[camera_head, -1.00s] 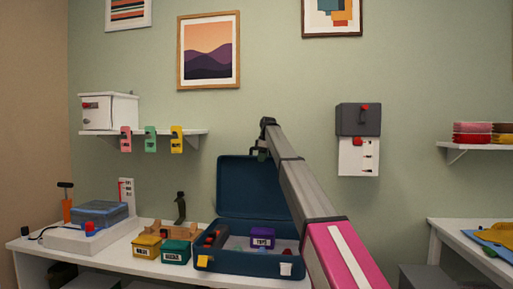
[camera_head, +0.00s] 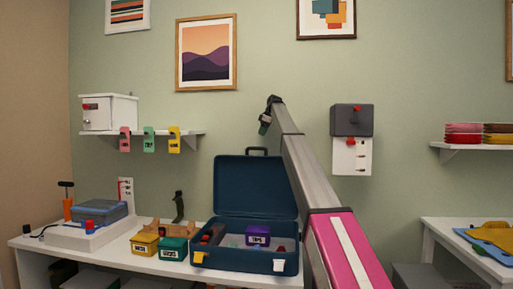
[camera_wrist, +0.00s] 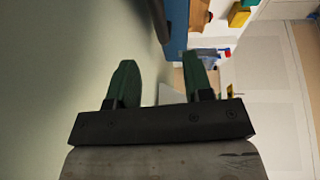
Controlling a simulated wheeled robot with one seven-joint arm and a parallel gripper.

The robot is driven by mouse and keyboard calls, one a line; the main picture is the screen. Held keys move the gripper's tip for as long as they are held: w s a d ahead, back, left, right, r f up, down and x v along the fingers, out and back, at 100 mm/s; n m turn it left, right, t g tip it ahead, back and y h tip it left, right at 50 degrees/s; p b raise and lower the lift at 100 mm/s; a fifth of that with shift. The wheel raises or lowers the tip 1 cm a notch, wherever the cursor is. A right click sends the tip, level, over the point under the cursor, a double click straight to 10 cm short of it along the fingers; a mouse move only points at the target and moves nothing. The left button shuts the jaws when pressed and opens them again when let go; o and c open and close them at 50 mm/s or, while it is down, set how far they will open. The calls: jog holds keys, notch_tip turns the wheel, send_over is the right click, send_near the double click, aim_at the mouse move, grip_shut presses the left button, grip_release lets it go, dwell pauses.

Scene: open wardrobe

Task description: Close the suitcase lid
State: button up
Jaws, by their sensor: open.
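The dark blue suitcase (camera_head: 245,259) stands open on the white table in the head view. Its lid (camera_head: 257,187) is raised nearly upright, leaning toward the wall, with a dark handle on its top edge. A purple box (camera_head: 257,235) and other small items lie inside the suitcase. My gripper (camera_head: 266,122) is above the lid in the head view, small and partly hidden by my arm. In the wrist view my gripper (camera_wrist: 160,83) shows two green fingers spread apart with nothing between them. A blue surface (camera_wrist: 176,30) at the top there appears to be the lid.
A yellow box (camera_head: 145,244) and a green box (camera_head: 174,250) stand left of the suitcase. A grey-and-white wall unit (camera_head: 352,120) hangs right of my arm.

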jog(key=x, duration=0.9)
grip_shut()
